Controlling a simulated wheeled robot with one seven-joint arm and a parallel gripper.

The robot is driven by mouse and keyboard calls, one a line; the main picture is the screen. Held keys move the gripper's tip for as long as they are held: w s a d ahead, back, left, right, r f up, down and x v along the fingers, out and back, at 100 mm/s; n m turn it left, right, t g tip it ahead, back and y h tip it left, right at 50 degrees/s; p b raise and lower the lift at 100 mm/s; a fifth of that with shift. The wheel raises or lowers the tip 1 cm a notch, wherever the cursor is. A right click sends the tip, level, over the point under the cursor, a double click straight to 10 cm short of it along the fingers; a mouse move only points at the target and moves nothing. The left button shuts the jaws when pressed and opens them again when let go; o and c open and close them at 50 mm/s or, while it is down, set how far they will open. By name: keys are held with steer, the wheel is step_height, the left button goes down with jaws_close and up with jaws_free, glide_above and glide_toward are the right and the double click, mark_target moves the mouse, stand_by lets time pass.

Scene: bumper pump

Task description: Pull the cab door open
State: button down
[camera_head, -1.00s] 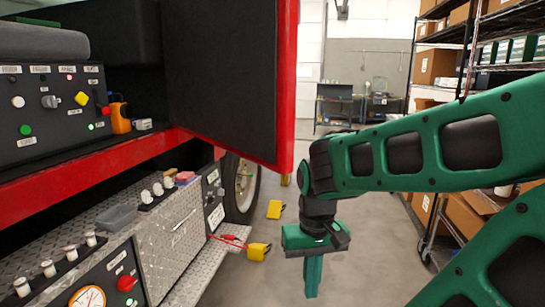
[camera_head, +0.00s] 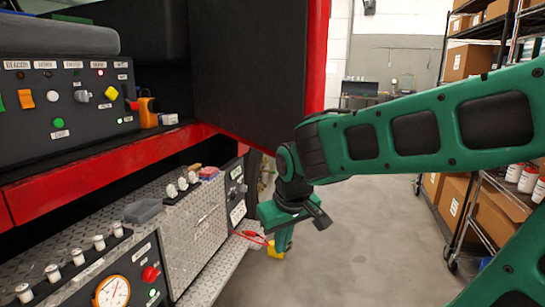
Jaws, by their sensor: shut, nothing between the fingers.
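The cab door (camera_head: 250,65) stands open, swung outward, with its black inner side facing me and a red edge on its right. The cab opening is to its left, with a black switch panel (camera_head: 75,95) inside. My gripper (camera_head: 284,238) points down, below the door's lower edge and in front of it in the picture. It looks shut and empty. My arm overlaps the door's lower right corner in the picture; I cannot tell whether it touches the door. No door handle shows.
The diamond-plate step (camera_head: 205,235) with a pump panel, a gauge (camera_head: 112,292) and switches lies at lower left. A yellow clamp on a red cable is partly behind my gripper. Shelves with boxes (camera_head: 470,60) stand at right. The floor (camera_head: 360,240) between is clear.

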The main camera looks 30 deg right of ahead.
steer(key=w+r+n+t+h, duration=0.1)
steer(key=w+r, duration=0.4)
steer(key=w, duration=0.1)
steer(key=m+h, duration=0.1)
steer(key=h, duration=0.2)
glide_toward(276, 153)
steer(key=s+a+r, duration=0.1)
steer(key=s+a, duration=0.3)
steer(key=a, duration=0.3)
steer(key=w+d+f, duration=0.1)
steer(key=d+f, duration=0.1)
steer(key=d, duration=0.1)
steer(key=w+d+f, duration=0.1)
steer(key=d+f, duration=0.1)
steer(key=f, duration=0.1)
steer(key=w+d+f, duration=0.2)
steer(key=d+f, duration=0.1)
steer(key=shift+w+d, duration=0.1)
steer(key=shift+d, duration=0.25)
steer(key=shift+r, duration=0.1)
